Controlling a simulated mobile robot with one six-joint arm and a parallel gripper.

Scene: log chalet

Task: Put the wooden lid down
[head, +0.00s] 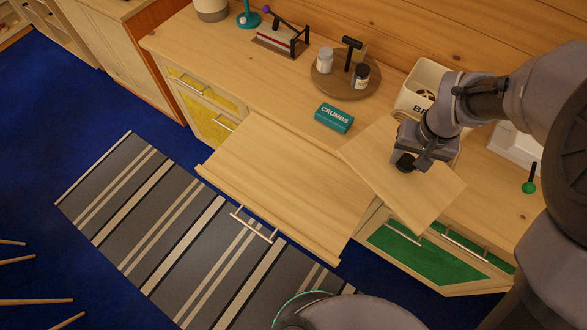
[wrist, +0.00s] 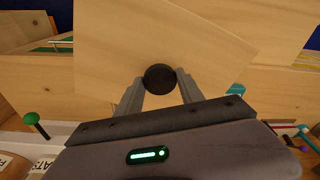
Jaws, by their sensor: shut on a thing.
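In the wrist view the two fingers (wrist: 160,88) press the black knob (wrist: 160,77) from both sides, and the lid (wrist: 120,40) fills the upper middle. In the head view the lid covers part of the counter's front edge, to the right of the pulled-out board. Its height above the counter is hard to tell. The white bin (head: 428,75) behind my gripper stands open, partly hidden by my arm.
A wide wooden board (head: 285,180) with a bar handle is pulled out from the counter; its top is bare. A teal CRUMBS box (head: 335,118) stands left of the lid. Behind it is a round tray (head: 326,92) with jars. A green-knobbed lever (head: 529,184) is at right.

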